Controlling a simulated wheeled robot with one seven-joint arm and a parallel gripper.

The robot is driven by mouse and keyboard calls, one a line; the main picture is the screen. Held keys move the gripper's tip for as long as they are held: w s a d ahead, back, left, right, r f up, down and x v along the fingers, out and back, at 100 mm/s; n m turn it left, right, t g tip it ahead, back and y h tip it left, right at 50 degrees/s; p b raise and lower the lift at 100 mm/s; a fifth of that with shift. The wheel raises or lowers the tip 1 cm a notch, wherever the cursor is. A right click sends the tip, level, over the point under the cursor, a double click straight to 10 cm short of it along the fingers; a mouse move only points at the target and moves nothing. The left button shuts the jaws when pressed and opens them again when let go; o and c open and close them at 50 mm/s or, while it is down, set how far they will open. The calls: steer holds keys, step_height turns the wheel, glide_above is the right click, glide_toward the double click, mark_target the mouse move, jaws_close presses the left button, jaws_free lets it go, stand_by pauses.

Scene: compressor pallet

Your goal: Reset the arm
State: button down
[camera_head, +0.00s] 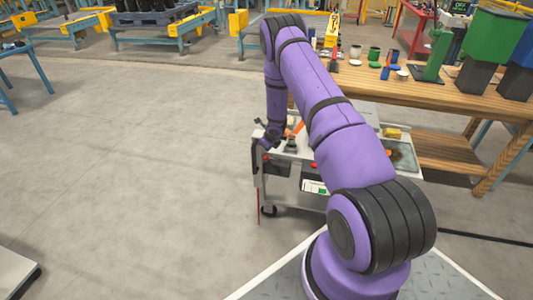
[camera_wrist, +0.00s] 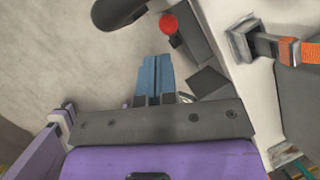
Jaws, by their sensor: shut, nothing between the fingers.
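My purple arm (camera_head: 330,110) is raised and bent over, with its end hanging down at the left end of a grey-white cart (camera_head: 285,178). My gripper (camera_wrist: 155,62) shows in the wrist view as two blue fingers pressed together, with nothing between them. The fingers point over the floor just beside the cart's edge. In the head view the gripper is small and dark, and its fingertips are hard to make out.
A tool with an orange grip (camera_wrist: 285,48) lies on the cart near a red knob (camera_wrist: 169,23). A wooden workbench (camera_head: 440,85) with cups and green and blue bins stands behind. Blue-and-yellow stands (camera_head: 165,35) are at the back.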

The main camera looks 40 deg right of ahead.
steer(key=shift+s+a+r, duration=0.15)
steer(key=shift+r, duration=0.3)
stand_by(0.3)
